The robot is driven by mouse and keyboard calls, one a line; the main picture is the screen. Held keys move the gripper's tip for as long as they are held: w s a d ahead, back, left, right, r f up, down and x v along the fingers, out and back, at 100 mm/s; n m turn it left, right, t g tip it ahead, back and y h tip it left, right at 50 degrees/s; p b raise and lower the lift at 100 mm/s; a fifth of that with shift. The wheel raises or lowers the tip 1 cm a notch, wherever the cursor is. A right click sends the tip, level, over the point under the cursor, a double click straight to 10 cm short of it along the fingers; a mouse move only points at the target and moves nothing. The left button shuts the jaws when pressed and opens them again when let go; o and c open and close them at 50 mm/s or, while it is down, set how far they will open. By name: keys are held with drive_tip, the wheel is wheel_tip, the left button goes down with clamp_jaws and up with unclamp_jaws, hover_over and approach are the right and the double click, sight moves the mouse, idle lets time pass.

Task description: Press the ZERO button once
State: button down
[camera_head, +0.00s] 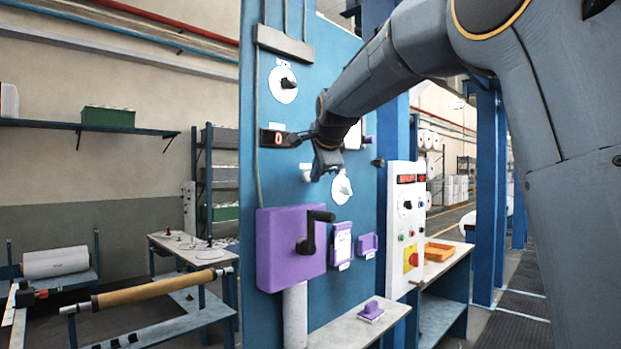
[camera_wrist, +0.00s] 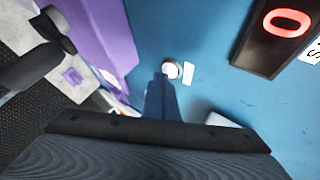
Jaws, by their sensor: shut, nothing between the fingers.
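A round pale button (camera_wrist: 172,69) sits on the blue panel in the wrist view, with a small white label (camera_wrist: 188,74) beside it whose text is too small to read. What looks like the same button (camera_head: 306,172) shows in the head view, just left of my gripper. My gripper (camera_head: 322,172) points at the blue panel below the display. Its fingers (camera_wrist: 160,80) are shut and empty, and their tips overlap the button's lower left edge in the wrist view. I cannot tell whether they touch it. A dark display (camera_head: 278,139) shows a red 0, seen also in the wrist view (camera_wrist: 287,22).
A purple box (camera_head: 290,250) with a dark handle juts from the panel below. A white dial (camera_head: 283,85) is above and another round plate (camera_head: 342,188) lies right of my gripper. A white control box (camera_head: 405,240) and a shelf (camera_head: 350,327) stand lower right.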

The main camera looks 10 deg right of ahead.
drive_tip(key=shift+s, duration=0.1)
idle(0.3)
drive_tip(key=shift+s+d+b, duration=0.3)
drive_tip(key=shift+s+d, duration=0.15)
drive_tip(key=shift+s, duration=0.15)
drive_tip(key=shift+s+d+b, duration=0.35)
drive_tip(key=shift+s+d, duration=0.4)
drive_tip(key=shift+s, duration=0.25)
drive_tip(key=shift+s+d+b, duration=0.3)
drive_tip(key=shift+s+d, duration=0.45)
drive_tip(key=shift+s, duration=0.25)
